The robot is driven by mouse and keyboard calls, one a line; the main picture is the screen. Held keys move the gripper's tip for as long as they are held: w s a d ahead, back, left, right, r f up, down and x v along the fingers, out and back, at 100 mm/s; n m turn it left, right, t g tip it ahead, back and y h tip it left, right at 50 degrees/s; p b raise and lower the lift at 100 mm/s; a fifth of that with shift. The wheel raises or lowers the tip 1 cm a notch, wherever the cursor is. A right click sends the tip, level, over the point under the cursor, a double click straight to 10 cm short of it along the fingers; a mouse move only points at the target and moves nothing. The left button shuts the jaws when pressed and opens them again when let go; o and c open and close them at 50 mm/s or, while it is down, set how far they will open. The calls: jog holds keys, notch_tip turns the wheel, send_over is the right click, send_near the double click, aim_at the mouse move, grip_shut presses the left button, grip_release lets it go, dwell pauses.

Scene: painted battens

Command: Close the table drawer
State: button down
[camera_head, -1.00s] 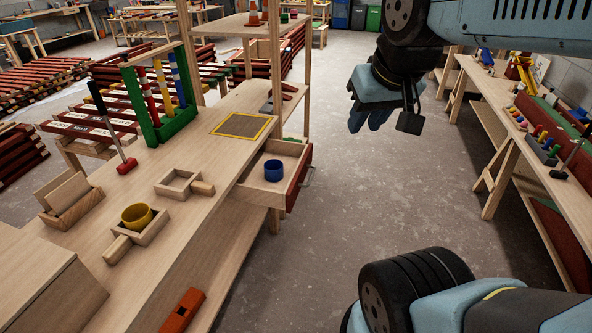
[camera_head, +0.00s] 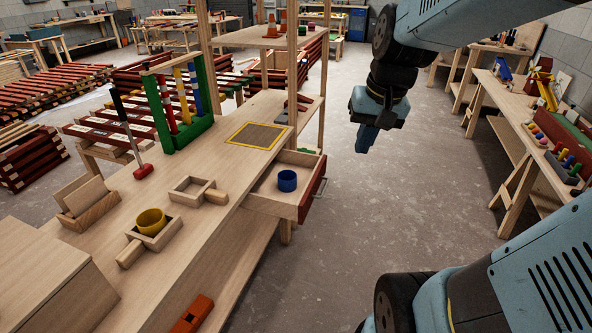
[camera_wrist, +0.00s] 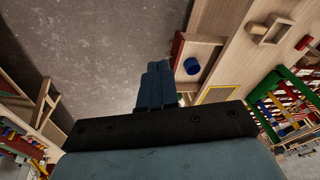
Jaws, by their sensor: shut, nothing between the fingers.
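The table drawer (camera_head: 262,199) is pulled out from the wooden table (camera_head: 225,222). It has a red front (camera_head: 312,190) with a metal handle (camera_head: 320,190) on its outer face. A blue cup-like ring (camera_head: 287,181) sits inside the drawer; it also shows in the wrist view (camera_wrist: 191,66). My gripper (camera_head: 366,142) hangs over the floor to the right of the drawer front, apart from it. In the wrist view the fingers (camera_wrist: 157,72) are together and hold nothing.
A yellow cup (camera_head: 151,222) in a small wooden tray, a red-headed mallet (camera_head: 143,171) and a green frame with coloured battens (camera_head: 183,125) stand on the tabletop. Shelf posts rise behind the drawer. A bench (camera_head: 510,110) stands at the right. The floor between is clear.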

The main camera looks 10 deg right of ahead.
jog(key=w+d+f+m+g+y, duration=0.2)
jog(key=w+f+m+g+y, duration=0.1)
jog(key=w+f, duration=0.45)
jog(key=m+t+y, duration=0.9)
jog(key=m+y, duration=0.3)
jog(key=m, duration=0.7)
send_near(310, 201)
jog(key=x, duration=0.7)
jog(key=shift+s, duration=0.2)
